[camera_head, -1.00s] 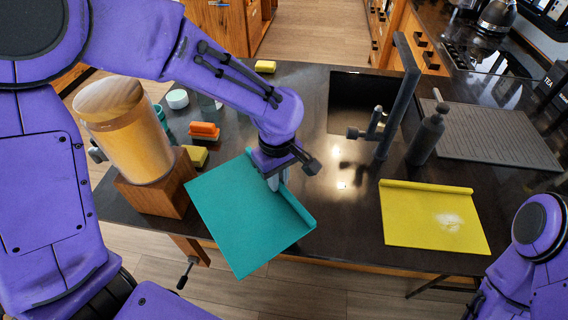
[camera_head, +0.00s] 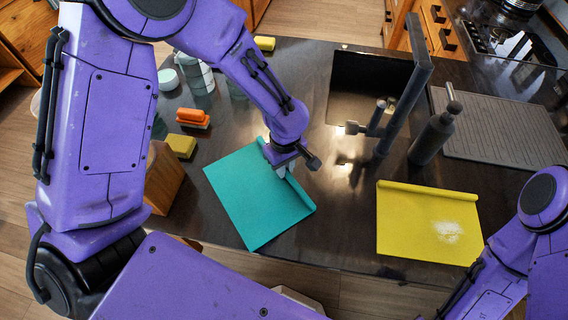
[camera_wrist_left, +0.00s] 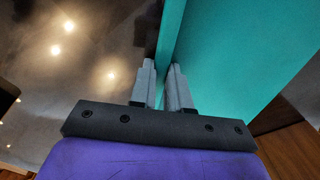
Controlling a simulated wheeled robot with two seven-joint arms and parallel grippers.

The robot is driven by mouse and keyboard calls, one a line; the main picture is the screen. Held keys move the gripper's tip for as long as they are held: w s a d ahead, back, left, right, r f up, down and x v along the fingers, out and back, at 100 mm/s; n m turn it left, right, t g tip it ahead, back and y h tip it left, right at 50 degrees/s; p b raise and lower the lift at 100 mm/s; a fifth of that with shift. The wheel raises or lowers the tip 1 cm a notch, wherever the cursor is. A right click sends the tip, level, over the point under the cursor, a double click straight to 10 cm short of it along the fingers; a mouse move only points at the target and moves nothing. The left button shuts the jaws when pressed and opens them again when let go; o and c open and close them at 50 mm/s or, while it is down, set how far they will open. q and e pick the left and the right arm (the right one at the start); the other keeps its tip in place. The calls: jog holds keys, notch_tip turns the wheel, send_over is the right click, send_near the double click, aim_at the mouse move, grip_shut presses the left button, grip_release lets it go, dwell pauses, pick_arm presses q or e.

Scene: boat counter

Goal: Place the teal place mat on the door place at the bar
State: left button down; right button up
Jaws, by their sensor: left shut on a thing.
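The teal place mat (camera_head: 256,200) is a flat sheet with a raised edge along its right side. In the head view it is over the left part of the dark counter (camera_head: 330,240), its lower corner near the front edge. My left gripper (camera_head: 280,168) is shut on the raised edge. In the left wrist view the two grey fingers (camera_wrist_left: 162,82) close on the teal mat (camera_wrist_left: 235,60). I cannot tell whether the mat touches the counter. My right arm shows at the lower right, but its gripper is out of view.
A yellow mat (camera_head: 425,215) with a pale patch lies right of the teal one. Behind are the sink (camera_head: 350,95), faucet (camera_head: 405,95), dark bottle (camera_head: 435,135) and ribbed drainer (camera_head: 500,125). An orange brush (camera_head: 193,117), yellow sponge (camera_head: 181,146) and wooden block (camera_head: 164,178) stand left.

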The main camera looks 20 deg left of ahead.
pick_arm(q)
jog(key=shift+w+f, duration=0.1)
jog(key=shift+s, duration=0.25)
jog(key=c, duration=1.1)
grip_release()
jog(key=shift+c, duration=0.2)
jog(key=shift+o, duration=0.2)
jog(key=shift+w, duration=0.15)
notch_tip(320, 180, up, 12)
